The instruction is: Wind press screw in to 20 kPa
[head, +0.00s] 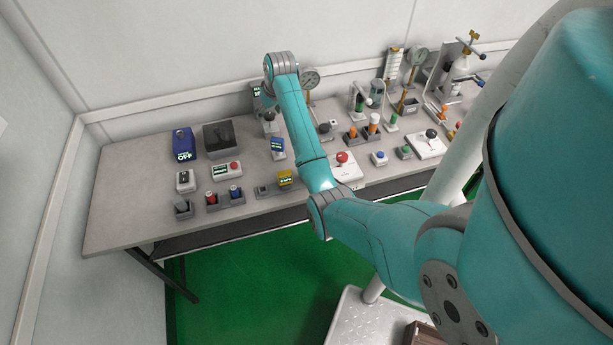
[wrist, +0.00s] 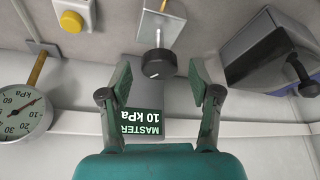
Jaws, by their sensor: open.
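In the wrist view, which looks upside down, a black round knob (wrist: 158,64) with a white mark sits on a metal rod, taken to be the press screw. Behind it a dark green display (wrist: 150,122) reads "MASTER 10 kPa". My gripper (wrist: 161,78) is open, one finger on each side of the knob, with gaps showing on both sides. I cannot tell if the fingertips reach its depth. In the head view the black knob (head: 269,115) and the display (head: 257,92) show at the back of the bench; my arm hides most of the gripper.
A dial gauge (wrist: 22,110) on a brass stem stands at the left in the wrist view. A dark box with a black lever (wrist: 285,55) is at the right, and a yellow button (wrist: 71,20) at the top left. The bench (head: 130,205) holds several other testers; its front left is bare.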

